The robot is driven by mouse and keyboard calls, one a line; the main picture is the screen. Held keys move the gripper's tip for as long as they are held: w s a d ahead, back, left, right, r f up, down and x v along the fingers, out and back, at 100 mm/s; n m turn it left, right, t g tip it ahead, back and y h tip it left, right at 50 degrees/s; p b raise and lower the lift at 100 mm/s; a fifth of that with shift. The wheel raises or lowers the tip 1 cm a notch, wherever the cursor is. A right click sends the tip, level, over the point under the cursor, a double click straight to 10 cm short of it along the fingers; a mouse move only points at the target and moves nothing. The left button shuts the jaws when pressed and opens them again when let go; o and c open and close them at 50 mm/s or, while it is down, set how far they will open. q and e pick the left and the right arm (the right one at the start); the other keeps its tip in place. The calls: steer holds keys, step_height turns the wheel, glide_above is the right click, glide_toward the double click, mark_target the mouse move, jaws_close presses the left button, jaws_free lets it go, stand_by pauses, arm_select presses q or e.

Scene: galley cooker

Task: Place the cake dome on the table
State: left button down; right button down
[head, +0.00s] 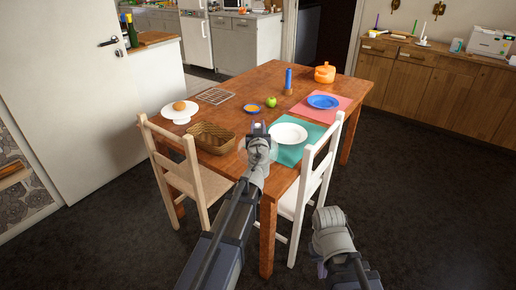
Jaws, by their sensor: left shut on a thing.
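My left gripper (257,127) is over the near edge of the wooden table (245,100), shut on a clear, see-through thing that looks like the cake dome (242,150). Its outline is faint, and my wrist hides much of it. I cannot tell whether it touches the table. A white cake stand (180,117) with a round brown bun (179,106) stands uncovered at the table's left end. My right arm is low at the lower right, away from the table; its fingers cannot be made out.
A wicker basket (211,138) is left of my left gripper. A white plate (288,133) on a teal mat is right of it. A green apple (270,102), blue plate (323,102) and orange pot (325,73) are farther back.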

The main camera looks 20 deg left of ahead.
arm_select(q)
steer(key=shift+f+b, duration=2.1)
steer(key=shift+f, duration=0.55)
steer(key=shift+f+b, duration=0.45)
steer(key=c, duration=0.7)
jaws_free()
steer(key=shift+o, duration=0.2)
steer(key=shift+r, duration=0.15)
steer(key=shift+r+p, duration=0.55)
steer(key=shift+p, duration=0.15)
steer(key=v, duration=1.2)
steer(key=shift+f, duration=0.2)
